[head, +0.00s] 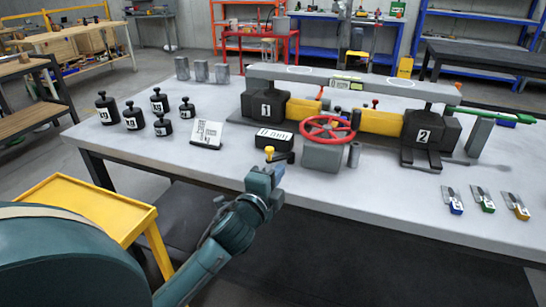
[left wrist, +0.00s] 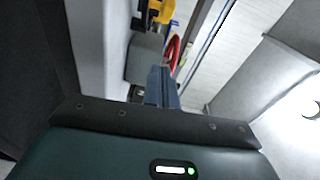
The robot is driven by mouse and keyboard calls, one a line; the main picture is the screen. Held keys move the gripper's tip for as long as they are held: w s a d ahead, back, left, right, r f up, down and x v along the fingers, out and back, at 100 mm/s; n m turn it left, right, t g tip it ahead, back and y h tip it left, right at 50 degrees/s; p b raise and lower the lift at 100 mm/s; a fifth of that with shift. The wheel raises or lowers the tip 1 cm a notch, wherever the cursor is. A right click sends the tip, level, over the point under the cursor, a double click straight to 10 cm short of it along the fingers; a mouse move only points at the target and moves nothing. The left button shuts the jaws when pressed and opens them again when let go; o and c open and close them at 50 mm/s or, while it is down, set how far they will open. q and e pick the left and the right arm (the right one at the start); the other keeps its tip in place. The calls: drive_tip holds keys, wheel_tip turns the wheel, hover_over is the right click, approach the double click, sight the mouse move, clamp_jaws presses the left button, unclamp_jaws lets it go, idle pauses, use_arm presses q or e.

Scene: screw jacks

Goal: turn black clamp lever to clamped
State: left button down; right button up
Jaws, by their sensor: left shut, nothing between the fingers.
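A black lever-like part (head: 284,157) with a yellow knob (head: 269,150) shows at the front edge of the table, left of the grey box. It looks like the clamp lever, but its setting cannot be told. My left gripper (head: 276,170) is just in front of and below it, partly covering it; whether they touch cannot be told. In the left wrist view the fingers (left wrist: 162,88) are shut together with nothing between them. The red handwheel (head: 328,129) stands on the grey box (head: 322,155); it also shows in the left wrist view (left wrist: 172,52). My right gripper is out of view.
Black screw jacks, marked 1 (head: 264,106) and 2 (head: 423,136), carry a long grey beam (head: 345,80). Several black weights (head: 133,116) stand at the left. A sign (head: 207,135) and black box (head: 270,139) sit near the lever. Colored tags (head: 484,206) lie at the right.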

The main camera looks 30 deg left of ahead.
sight(273, 158)
use_arm(q)
drive_tip(key=w, duration=0.2)
drive_tip(key=w+a, duration=0.1)
drive_tip(key=w, duration=0.2)
drive_tip(key=shift+w, duration=0.3)
drive_tip(key=a, duration=0.2)
drive_tip(key=shift+s+a+f, duration=0.1)
drive_tip(key=shift+a+f, duration=0.05)
drive_tip(key=shift+a, duration=0.75)
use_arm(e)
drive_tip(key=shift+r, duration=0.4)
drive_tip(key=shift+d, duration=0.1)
use_arm(q)
drive_tip(key=shift+a+h, duration=0.1)
drive_tip(key=shift+h, duration=0.2)
